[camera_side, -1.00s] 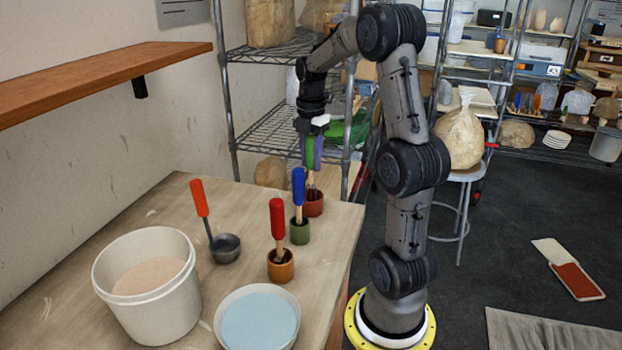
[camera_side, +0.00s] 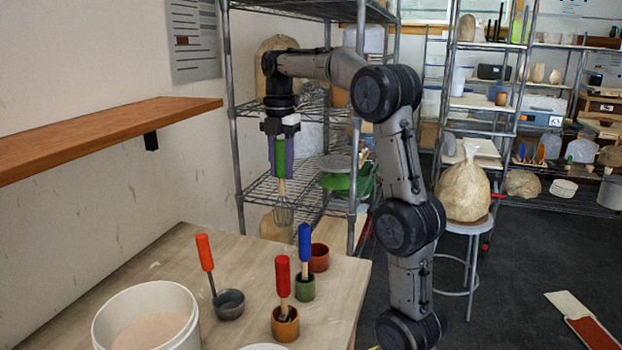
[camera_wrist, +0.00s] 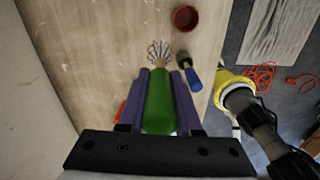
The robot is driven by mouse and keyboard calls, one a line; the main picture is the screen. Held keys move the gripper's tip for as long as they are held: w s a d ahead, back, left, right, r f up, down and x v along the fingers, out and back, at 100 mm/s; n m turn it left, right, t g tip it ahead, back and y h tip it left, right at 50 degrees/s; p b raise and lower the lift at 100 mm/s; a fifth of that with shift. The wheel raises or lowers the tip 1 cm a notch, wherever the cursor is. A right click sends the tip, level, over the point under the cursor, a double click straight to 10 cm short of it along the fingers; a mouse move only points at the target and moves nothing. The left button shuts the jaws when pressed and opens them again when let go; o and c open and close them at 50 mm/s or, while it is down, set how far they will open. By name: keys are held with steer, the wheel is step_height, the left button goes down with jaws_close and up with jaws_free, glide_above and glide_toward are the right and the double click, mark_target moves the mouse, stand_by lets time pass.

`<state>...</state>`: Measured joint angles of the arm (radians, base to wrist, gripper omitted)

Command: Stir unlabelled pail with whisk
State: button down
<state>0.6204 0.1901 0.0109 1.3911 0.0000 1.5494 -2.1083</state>
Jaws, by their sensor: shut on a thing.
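My gripper (camera_side: 281,172) is shut on the green handle of the whisk (camera_side: 283,212). The whisk hangs upright with its wire end down, in the air above the far part of the table. In the wrist view the whisk's wires (camera_wrist: 160,52) show beyond the purple fingers of my gripper (camera_wrist: 160,75). A white pail (camera_side: 147,294) with pale tan contents stands at the near left, well away from the whisk. Its lower part is cut off by the picture edge, and I see no label on the part that shows. The rim of another vessel (camera_side: 264,347) just shows at the bottom edge.
An orange-handled ladle (camera_side: 229,303) lies on the table. A red-handled tool (camera_side: 282,276) stands in an orange cup and a blue-handled tool (camera_side: 304,243) in a green cup. A red-brown cup (camera_side: 319,258) looks empty. A wooden shelf (camera_side: 90,137) juts from the left wall.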

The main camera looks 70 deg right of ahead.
steer(key=w+a+r+n, duration=0.3)
steer(key=w+a+r, duration=0.1)
steer(key=a, duration=0.5)
steer(key=w+a+r+n, duration=0.3)
steer(key=w+a+r, duration=0.15)
steer(key=a, duration=0.45)
steer(key=w+a+f+n, duration=0.1)
steer(key=a, duration=0.8)
steer(key=w+a+f+n, duration=0.1)
steer(key=a+f+n, duration=0.1)
steer(key=a, duration=0.7)
step_height(320, 180, down, 18)
steer(key=shift+d, duration=0.15)
steer(key=shift+s, duration=0.2)
